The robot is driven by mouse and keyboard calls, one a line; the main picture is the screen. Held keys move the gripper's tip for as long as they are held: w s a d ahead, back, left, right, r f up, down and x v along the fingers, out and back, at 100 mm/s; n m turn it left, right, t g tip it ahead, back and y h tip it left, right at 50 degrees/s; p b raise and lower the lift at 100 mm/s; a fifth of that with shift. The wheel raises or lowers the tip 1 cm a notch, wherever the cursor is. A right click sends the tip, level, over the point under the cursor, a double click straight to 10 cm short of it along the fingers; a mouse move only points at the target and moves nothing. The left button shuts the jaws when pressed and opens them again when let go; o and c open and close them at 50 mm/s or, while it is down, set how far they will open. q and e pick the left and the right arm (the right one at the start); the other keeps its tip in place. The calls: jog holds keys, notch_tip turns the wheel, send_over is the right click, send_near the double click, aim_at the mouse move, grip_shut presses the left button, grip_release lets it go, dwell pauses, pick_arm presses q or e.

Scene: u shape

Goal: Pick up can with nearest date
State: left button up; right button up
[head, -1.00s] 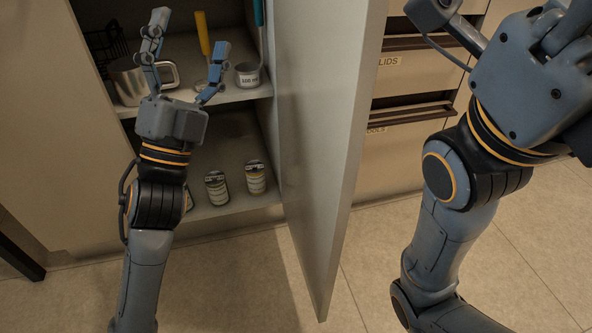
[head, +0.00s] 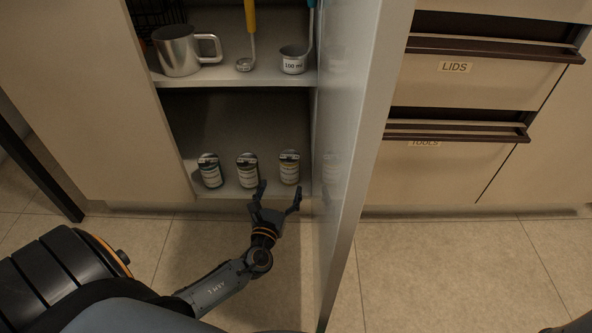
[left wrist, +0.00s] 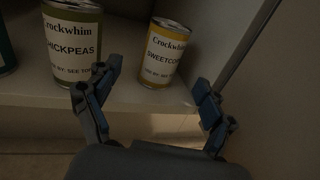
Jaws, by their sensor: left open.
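Three cans stand upright in a row on the cabinet's lower shelf in the head view: a left can (head: 210,170) with a bluish label, a middle can (head: 247,171) and a right can (head: 289,167). In the left wrist view the chickpeas can (left wrist: 72,45) has an olive label and the sweetcorn can (left wrist: 163,55) a yellow one; a teal can edge (left wrist: 6,50) shows at far left. Both readable labels say to see the top for the date; no date is legible. My left gripper (head: 277,200) is open and empty, low in front of the middle and right cans.
The open cabinet door (head: 362,140) stands close right of my left gripper. The upper shelf (head: 230,80) holds a metal mug (head: 180,50), a yellow-handled utensil (head: 250,20) and a 100 ml measuring cup (head: 293,62). Drawers (head: 470,90) lie beyond the door.

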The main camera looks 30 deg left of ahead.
aim_at(287, 175)
pick_arm(q)
jog(key=b+x, duration=0.1)
jog(key=x, duration=0.2)
jog(key=shift+w, duration=0.4)
jog(key=b+x, duration=0.2)
jog(key=x, duration=0.3)
jog(key=shift+d+f+b, duration=0.1)
jog(key=shift+f+b, duration=0.05)
jog(key=shift+b, duration=0.15)
jog(key=shift+w, duration=0.25)
jog(key=shift+c, duration=0.2)
jog(key=c, duration=1.5)
jog(key=shift+r, duration=0.25)
